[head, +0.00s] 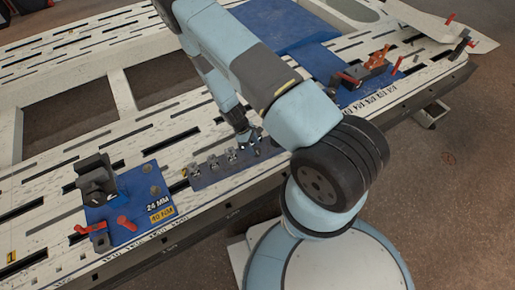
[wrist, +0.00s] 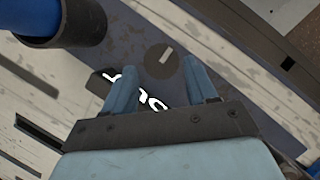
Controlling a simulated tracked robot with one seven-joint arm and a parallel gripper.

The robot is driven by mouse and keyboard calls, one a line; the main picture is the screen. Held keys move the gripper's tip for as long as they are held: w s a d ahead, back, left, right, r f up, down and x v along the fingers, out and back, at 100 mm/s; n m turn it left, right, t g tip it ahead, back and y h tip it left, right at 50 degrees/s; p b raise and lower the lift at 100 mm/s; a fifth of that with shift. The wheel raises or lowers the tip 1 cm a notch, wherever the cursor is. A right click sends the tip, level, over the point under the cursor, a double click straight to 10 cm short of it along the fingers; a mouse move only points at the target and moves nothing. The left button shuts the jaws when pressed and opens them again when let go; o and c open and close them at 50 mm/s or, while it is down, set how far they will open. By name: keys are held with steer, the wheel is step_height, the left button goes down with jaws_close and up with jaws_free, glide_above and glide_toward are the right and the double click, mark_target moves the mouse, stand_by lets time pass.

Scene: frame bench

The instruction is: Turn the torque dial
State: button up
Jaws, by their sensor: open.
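The torque dial (wrist: 161,62) is a round dark knob with a short white pointer mark, set on a blue-grey panel in the wrist view. White lettering shows on the panel just below it, partly covered by my gripper. My gripper (wrist: 160,72) is open, with one light blue finger on each side of the dial. I cannot tell whether the fingers touch it. In the head view my gripper (head: 251,138) is low at the right end of the panel (head: 208,180), where my arm hides part of it and the dial cannot be made out.
Several small metal fittings (head: 231,156) stand in a row on the panel, left of my gripper. A blue plate (head: 130,205) with a dark clamp and red handles is at the lower left. Another blue station with red levers (head: 370,68) is at the right. The bench is slotted.

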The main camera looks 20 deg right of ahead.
steer(key=shift+x, duration=1.3)
steer(key=shift+c, duration=0.4)
